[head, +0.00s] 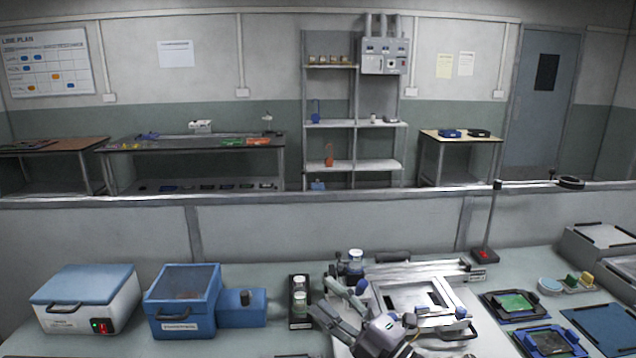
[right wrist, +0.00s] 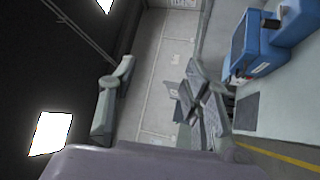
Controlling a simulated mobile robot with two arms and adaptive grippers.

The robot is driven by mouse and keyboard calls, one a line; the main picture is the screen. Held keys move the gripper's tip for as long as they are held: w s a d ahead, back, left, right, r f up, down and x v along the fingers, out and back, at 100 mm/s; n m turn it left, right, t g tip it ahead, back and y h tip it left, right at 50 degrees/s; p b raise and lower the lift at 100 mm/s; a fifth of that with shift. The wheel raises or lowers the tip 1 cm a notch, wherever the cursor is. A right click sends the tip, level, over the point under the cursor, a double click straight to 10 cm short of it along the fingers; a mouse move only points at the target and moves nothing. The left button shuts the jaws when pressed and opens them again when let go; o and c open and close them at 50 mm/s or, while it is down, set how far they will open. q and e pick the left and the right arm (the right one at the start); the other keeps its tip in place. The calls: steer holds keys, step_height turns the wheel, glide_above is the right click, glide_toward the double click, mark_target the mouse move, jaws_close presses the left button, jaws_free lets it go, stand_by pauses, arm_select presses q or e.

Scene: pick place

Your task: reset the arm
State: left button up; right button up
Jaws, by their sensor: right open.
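My right gripper (head: 328,295) is in the lower middle of the head view, above the bench (head: 262,262), beside a white framed fixture (head: 385,300). Its fingers spread apart toward the upper left. In the right wrist view the right gripper (right wrist: 160,88) shows a finger on each side and a gap between them. Nothing is held in that gap. The wrist view is tilted and takes in wall, floor and a blue box. My left gripper is not in view.
A white box with a blue lid (head: 88,300) and a blue case (head: 183,302) stand at the left. A black rack with small jars (head: 299,300) is just left of the gripper. Green-board trays (head: 515,304) lie at the right. A thin post (head: 490,225) rises behind.

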steer(key=s+d+f+m+h, duration=0.4)
steer(key=d+f+m+h, duration=0.35)
steer(key=m, duration=0.25)
steer(key=s+d+f+m+h, duration=0.3)
steer(key=d+f+m+h, duration=0.3)
steer(key=d+m+h, duration=0.25)
steer(key=s+d+f+m+g, duration=0.15)
steer(key=s+f+g, duration=0.3)
steer(key=s, duration=0.45)
steer(key=s+f+m+g, duration=0.25)
steer(key=s+f, duration=0.25)
steer(key=s, duration=0.3)
steer(key=s+d+f+m+g, duration=0.1)
steer(key=s+f+g, duration=0.3)
steer(key=s, duration=0.5)
step_height(320, 180, down, 26)
steer(key=s+g, duration=0.1)
steer(key=s+d+f+g, duration=0.1)
steer(key=s+d+f, duration=0.1)
steer(key=s+f, duration=1.4)
steer(key=shift+s+d+n+y, duration=0.3)
steer(key=shift+s+d+n, duration=0.05)
steer(key=shift+s, duration=0.05)
